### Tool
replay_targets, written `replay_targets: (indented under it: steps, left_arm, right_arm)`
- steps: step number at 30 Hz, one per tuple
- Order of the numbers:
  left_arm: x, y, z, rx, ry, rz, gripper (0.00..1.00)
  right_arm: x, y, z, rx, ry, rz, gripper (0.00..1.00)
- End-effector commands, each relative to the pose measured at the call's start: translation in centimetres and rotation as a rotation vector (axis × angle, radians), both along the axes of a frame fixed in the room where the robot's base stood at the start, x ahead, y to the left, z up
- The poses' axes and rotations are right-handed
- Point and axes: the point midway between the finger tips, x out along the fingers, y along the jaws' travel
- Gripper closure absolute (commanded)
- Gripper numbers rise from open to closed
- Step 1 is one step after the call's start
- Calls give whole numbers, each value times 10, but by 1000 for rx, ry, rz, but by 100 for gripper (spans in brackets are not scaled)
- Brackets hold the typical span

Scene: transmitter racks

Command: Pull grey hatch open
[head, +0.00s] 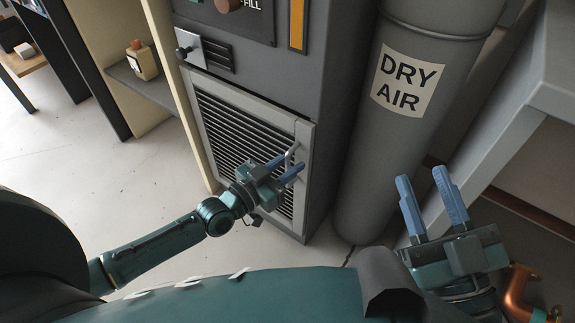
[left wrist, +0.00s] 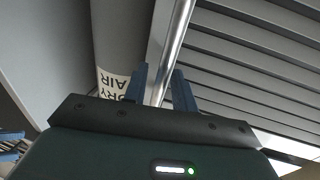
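The grey hatch (head: 306,133) is a louvred panel in a light frame, low on the front of a dark grey cabinet. It looks closed. A bright metal bar handle (head: 291,152) runs along its right side. My left gripper (head: 292,163) is at this handle with its blue fingers apart. In the left wrist view the handle (left wrist: 174,45) passes between the fingers of my left gripper (left wrist: 160,70), with small gaps seeming to show on both sides; the hatch slats (left wrist: 250,60) fill the right. My right gripper (head: 422,174) is open and empty in front of the cylinder.
A grey cylinder (head: 375,165) labelled DRY AIR stands right of the cabinet (head: 340,60). A light grey bench (head: 500,125) is further right, with copper pipe (head: 515,290) below. A shelf with a bottle (head: 142,62) is left. The floor (head: 150,170) before the hatch's left is clear.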

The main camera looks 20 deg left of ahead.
Motion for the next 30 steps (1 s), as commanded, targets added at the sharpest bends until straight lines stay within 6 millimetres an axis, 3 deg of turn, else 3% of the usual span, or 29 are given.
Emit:
replay_targets:
  steps: [3,13,30]
  left_arm:
    - [0,0,0,0,0,0,73]
    - [0,0,0,0,0,0,100]
    - [-2,0,0,0,0,-2,100]
  right_arm:
    - [0,0,0,0,-1,0,64]
    - [0,0,-1,-1,2,0,64]
    - [-1,0,-2,-3,9,1,64]
